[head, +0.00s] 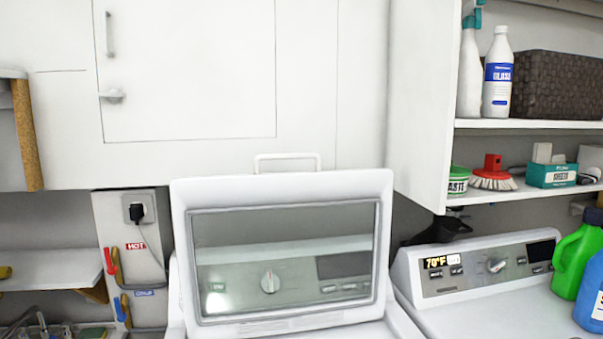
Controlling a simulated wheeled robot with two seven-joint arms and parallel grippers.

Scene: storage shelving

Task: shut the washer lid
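The washer (405,325) stands in the lower middle of the head view. Its white lid (282,184) is raised and stands nearly upright, with a large glass window (285,225) in a grey frame. The washer's control panel with a round knob shows through the window. A white handle bar (287,158) sticks up above the lid's top edge. The washer's opening is mostly below the picture. Neither of my grippers is in view.
Right of the washer is a second white machine (480,262) with a lit display; green (575,250) and blue (592,295) jugs stand on it. White cabinets (185,70) hang above. Open shelves (530,124) at right hold bottles and a basket. A lower shelf (45,265) is at left.

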